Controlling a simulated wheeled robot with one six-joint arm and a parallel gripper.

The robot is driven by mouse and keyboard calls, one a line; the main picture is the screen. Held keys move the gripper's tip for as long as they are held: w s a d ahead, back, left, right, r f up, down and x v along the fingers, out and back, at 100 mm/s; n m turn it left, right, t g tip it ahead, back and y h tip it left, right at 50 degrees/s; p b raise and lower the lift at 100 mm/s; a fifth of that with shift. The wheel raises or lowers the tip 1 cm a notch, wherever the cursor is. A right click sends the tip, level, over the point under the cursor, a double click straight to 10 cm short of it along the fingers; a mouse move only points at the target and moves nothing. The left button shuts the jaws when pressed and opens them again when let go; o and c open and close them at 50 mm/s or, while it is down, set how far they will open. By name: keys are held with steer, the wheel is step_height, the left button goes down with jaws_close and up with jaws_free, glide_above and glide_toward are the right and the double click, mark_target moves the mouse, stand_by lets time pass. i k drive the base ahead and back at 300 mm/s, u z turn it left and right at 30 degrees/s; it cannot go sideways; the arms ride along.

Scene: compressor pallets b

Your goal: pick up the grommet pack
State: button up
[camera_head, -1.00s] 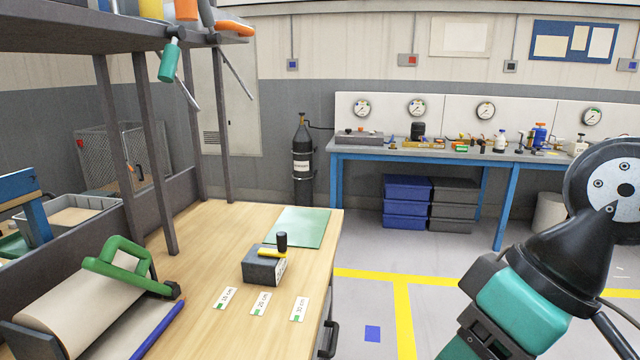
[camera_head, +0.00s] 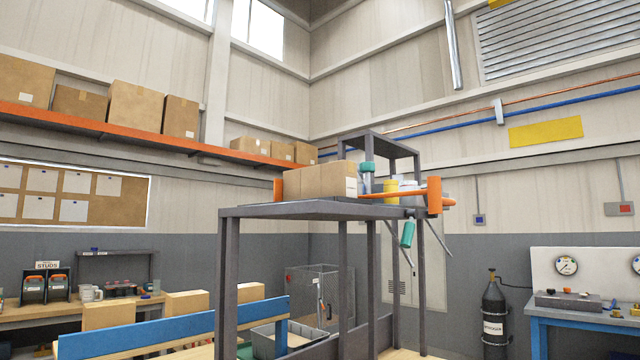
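I cannot make out a grommet pack in the head view.
A long orange shelf (camera_head: 130,130) with cardboard boxes runs along the left wall. A blue-edged bench (camera_head: 140,337) is at lower left. A dark gas cylinder (camera_head: 494,312) and a blue workbench (camera_head: 575,314) with gauges are at right.

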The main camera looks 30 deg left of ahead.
mark_target(339, 178)
steer(key=k, duration=0.35)
steer(key=z, duration=0.85)
steer(key=i, duration=0.7)
steer(key=u, duration=2.15)
steer(key=i, duration=0.5)
steer(key=u, duration=0.2)
steer(key=k, duration=0.5)
steer(key=z, duration=0.6)
